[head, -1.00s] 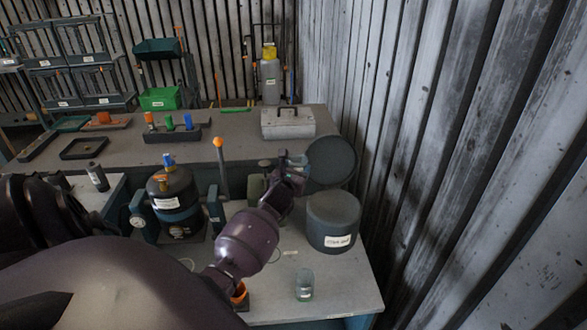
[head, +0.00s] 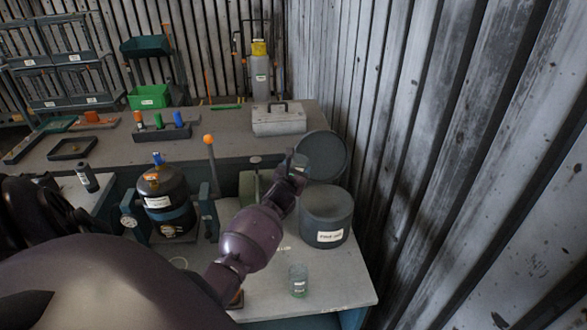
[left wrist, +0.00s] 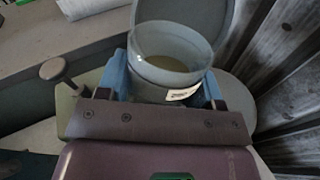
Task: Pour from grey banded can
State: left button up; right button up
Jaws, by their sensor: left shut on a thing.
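The grey banded can (left wrist: 165,78) is in my left gripper (left wrist: 163,90). In the left wrist view its open mouth faces the camera, with a pale yellowish content inside and a white label on its side. The blue-grey fingers close on it from both sides. In the head view the left gripper (head: 300,166) is beyond the bench's middle, left of the large drum, and the can is small and partly hidden by the wrist. A clear glass (head: 298,281) with a little green at its base stands near the bench's front edge. My right gripper is not in view.
A large grey labelled drum (head: 326,219) stands right of my wrist. A round dark disc (head: 330,152) is behind it. A dark tank (head: 166,196) with a blue-topped fitting and an orange-tipped lever (head: 211,160) stand left. A corrugated wall bounds the right. Bare bench surrounds the glass.

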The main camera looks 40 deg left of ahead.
pick_arm(q)
jog(key=shift+w+d+f+m, duration=0.4)
jog(key=shift+w+d+f, duration=0.05)
jog(key=shift+w+f, duration=0.1)
jog(key=shift+f+m+g+b, duration=0.4)
jog(key=shift+f, duration=0.75)
jog(key=shift+f+g, duration=0.3)
jog(key=shift+f, duration=0.4)
jog(key=shift+f+m, duration=0.1)
jog(key=shift+m, duration=0.2)
jog(key=shift+f, duration=0.1)
jog(key=shift+s+f+m, duration=0.1)
jog(key=shift+f+m, duration=0.3)
jog(key=shift+f, duration=0.05)
